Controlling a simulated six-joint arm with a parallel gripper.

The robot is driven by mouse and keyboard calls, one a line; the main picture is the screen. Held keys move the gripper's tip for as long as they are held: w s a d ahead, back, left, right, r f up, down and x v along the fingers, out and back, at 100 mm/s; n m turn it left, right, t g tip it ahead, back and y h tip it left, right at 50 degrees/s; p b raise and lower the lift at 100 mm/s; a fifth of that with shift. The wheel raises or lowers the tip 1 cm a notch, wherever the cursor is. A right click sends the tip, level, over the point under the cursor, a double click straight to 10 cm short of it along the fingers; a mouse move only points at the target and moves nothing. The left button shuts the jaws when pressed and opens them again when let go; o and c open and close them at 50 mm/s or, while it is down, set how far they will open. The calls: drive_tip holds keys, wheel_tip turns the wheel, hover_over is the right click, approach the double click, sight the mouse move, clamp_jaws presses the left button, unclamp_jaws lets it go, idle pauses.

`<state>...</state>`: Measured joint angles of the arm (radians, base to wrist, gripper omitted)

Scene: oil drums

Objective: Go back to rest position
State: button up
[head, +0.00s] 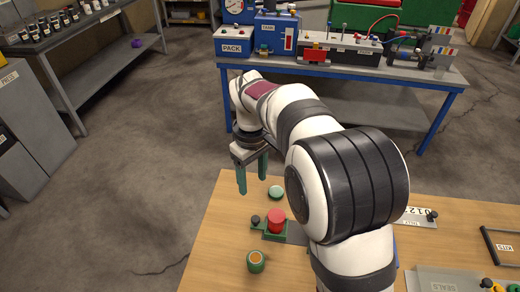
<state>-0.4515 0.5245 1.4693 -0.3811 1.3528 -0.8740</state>
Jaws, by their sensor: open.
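My gripper (252,177) has two green fingers that hang down and are spread apart, with nothing between them. It is in the air around the far left edge of the wooden table (215,245). A green round lid or puck (275,192) lies on the table to the right of the fingers. A red drum-like piece (276,218) sits on a green holder with a dark knob beside it. A green cup with an orange inside (256,261) stands nearer. My arm hides part of the table's middle.
A blue workbench (340,75) with machines, one labelled PACK (232,47), stands behind. A numbered plate (415,217), a black-handled tray marked KITS (502,246) and a grey SEALS box (450,281) are at right. The floor left of the table is clear.

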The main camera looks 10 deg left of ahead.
drive_tip(key=s+d+r+m+y, duration=0.1)
drive_tip(key=s+d+r+m, duration=0.2)
drive_tip(key=s+d+m, duration=0.5)
drive_tip(key=s+d+r+m, duration=0.3)
drive_tip(key=s+d, duration=0.3)
drive_tip(key=s, duration=0.4)
drive_tip(key=s+d+f+m, duration=0.2)
drive_tip(key=s+m, duration=0.3)
drive_tip(key=s, duration=0.4)
drive_tip(key=shift+f+y, duration=0.4)
drive_tip(key=shift+f, duration=0.3)
